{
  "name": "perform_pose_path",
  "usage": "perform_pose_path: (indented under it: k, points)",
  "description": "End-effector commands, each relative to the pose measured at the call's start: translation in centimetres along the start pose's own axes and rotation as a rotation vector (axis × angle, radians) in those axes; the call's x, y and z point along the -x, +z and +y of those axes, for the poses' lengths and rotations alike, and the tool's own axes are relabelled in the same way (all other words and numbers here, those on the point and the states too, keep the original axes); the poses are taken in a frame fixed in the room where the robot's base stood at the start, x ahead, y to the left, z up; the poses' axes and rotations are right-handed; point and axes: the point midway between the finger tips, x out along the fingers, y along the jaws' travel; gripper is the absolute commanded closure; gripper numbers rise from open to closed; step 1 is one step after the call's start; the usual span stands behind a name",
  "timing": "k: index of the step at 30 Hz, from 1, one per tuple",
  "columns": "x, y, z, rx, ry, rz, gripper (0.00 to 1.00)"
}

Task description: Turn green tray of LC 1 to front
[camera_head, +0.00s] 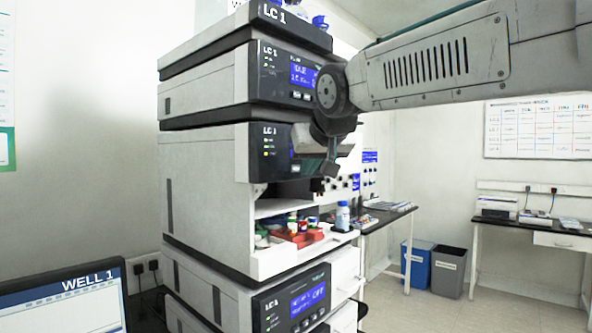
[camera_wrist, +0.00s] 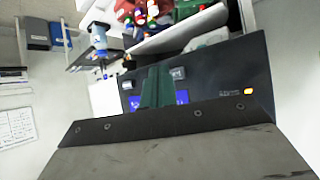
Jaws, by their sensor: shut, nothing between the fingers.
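The LC 1 stack (camera_head: 205,185) stands in the middle of the head view. Its sample compartment is open at the front, with a white tray base (camera_head: 275,263) sticking out. A red tray (camera_head: 300,239) with several vials faces the front of it. A green tray (camera_wrist: 190,8) shows at the top of the wrist view, beside the red one (camera_wrist: 124,9); I cannot make it out clearly in the head view. My gripper (camera_head: 331,167) is shut and empty, in front of the module above the opening. Its fingers (camera_wrist: 155,88) also show in the wrist view.
A bottle with a blue cap (camera_head: 342,216) stands at the right of the compartment. A module with a blue display (camera_head: 300,301) lies below. A monitor (camera_head: 65,300) is at lower left, a side bench (camera_head: 385,217) behind right. Open air lies right of the stack.

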Motion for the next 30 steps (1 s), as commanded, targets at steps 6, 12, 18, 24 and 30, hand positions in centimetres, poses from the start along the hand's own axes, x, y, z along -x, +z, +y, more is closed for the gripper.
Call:
perform_pose_path:
  k: [6,12,18,24,30]
  points:
    - [0.3,0.2,0.2,-0.001,0.0,0.0,1.0]
    - [1.7,1.2,1.2,0.0,0.001,0.0,1.0]
    - [3.0,2.2,2.2,-0.001,0.001,0.0,1.0]
    - [3.5,2.6,2.5,-0.001,0.0,-0.001,1.0]
    - [3.5,2.5,2.5,0.0,0.0,0.0,1.0]
